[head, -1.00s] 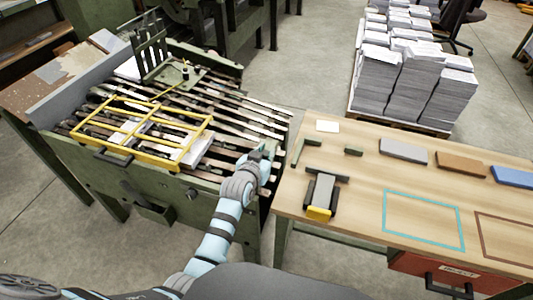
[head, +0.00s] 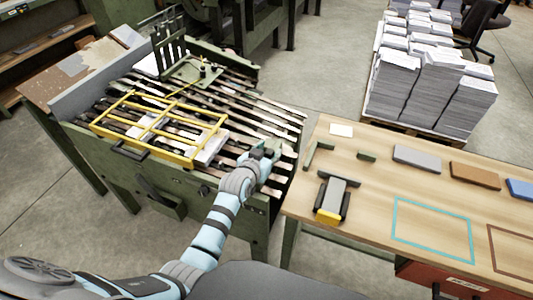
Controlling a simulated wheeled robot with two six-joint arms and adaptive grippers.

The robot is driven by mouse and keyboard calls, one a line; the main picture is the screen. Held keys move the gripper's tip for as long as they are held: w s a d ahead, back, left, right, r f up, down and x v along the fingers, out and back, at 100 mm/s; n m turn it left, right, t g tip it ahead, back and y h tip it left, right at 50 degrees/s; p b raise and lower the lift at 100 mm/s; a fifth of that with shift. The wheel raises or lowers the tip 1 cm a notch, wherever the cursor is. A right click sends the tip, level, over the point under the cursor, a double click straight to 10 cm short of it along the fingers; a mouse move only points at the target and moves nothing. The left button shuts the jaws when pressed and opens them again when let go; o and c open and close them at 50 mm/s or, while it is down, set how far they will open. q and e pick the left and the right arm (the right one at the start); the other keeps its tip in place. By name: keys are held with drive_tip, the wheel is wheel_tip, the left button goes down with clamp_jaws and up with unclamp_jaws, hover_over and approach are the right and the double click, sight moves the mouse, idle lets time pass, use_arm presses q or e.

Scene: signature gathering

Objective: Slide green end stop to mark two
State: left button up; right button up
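A green upright stop with several tall tines (head: 163,45) stands at the far side of the green slatted machine in the head view. Its flat green plate (head: 190,76) carries a small dark knob (head: 203,70). I take it to be the green end stop. Mark two cannot be made out. My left gripper (head: 262,153) is over the near right end of the slats, well apart from the stop. The fingers are small and partly hidden, so I cannot tell whether they are open. My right gripper is not in view.
A yellow frame (head: 160,125) lies across the slats (head: 240,112), left of my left gripper. A wooden table (head: 380,185) stands at right, holding a yellow-ended tool (head: 331,200) and several blocks. Paper stacks (head: 425,92) stand behind it.

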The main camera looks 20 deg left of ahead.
use_arm(q)
drive_tip(key=v, duration=1.2)
drive_tip(key=shift+f, duration=0.15)
drive_tip(key=s+a+f+g+y, duration=0.1)
drive_tip(key=s+a+f+g, duration=0.15)
drive_tip(key=s, duration=0.65)
drive_tip(key=s+a+f+g, duration=0.1)
drive_tip(key=s+f+g, duration=0.3)
drive_tip(key=s, duration=0.6)
drive_tip(key=s+a+f+g+y, duration=0.1)
drive_tip(key=s+f+g, duration=0.2)
drive_tip(key=s, duration=0.6)
wheel_tip(320, 180, down, 17)
drive_tip(key=a+g+p, duration=0.2)
drive_tip(key=s+f+p, duration=0.1)
drive_tip(key=s+f, duration=1.1)
drive_tip(key=s, duration=0.3)
drive_tip(key=shift+a+f+g, duration=0.2)
drive_tip(key=shift+a+g, duration=0.15)
